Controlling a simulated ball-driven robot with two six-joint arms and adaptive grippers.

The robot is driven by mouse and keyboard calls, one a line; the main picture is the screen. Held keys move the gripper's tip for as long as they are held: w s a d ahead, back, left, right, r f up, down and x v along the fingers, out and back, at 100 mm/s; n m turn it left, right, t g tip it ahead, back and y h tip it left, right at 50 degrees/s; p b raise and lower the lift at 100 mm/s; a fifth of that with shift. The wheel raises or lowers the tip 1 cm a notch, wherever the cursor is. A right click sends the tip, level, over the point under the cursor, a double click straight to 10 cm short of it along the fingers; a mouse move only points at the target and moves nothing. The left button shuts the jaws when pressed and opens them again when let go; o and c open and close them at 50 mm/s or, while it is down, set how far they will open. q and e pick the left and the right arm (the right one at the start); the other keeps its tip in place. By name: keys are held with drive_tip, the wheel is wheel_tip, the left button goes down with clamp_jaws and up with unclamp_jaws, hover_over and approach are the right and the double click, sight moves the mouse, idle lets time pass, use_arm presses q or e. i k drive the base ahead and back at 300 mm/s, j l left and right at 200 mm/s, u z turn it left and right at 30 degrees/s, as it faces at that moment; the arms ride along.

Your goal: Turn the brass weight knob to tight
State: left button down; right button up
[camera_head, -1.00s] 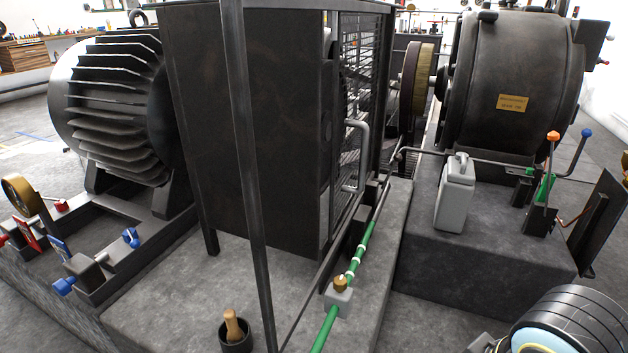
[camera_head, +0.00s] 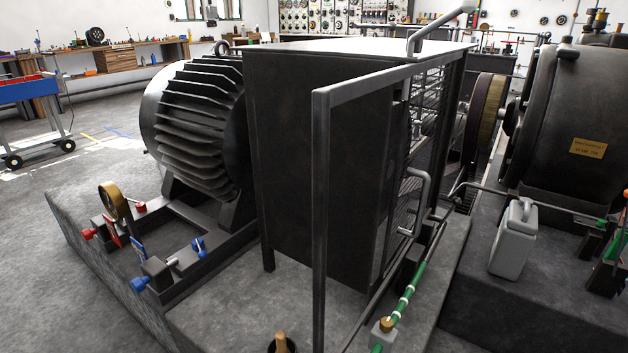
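A small brass knob (camera_head: 387,323) sits on top of a grey block (camera_head: 382,336) near the bottom edge, right of centre. The block sits on a green rod with white bands (camera_head: 407,298) that runs back along the foot of the dark cabinet. This looks like the brass weight knob. Whether it is tight or loose cannot be told. Neither of my grippers is in view, and nothing of mine touches the knob.
A dark cabinet (camera_head: 310,150) with a frame post (camera_head: 319,220) stands left of the rod. A grey canister (camera_head: 514,240) stands on a plinth to the right. A finned motor (camera_head: 200,120) is at left. A pot with a wooden handle (camera_head: 281,343) is partly cut off below.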

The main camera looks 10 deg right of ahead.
sight(386, 324)
drive_tip(key=z, duration=1)
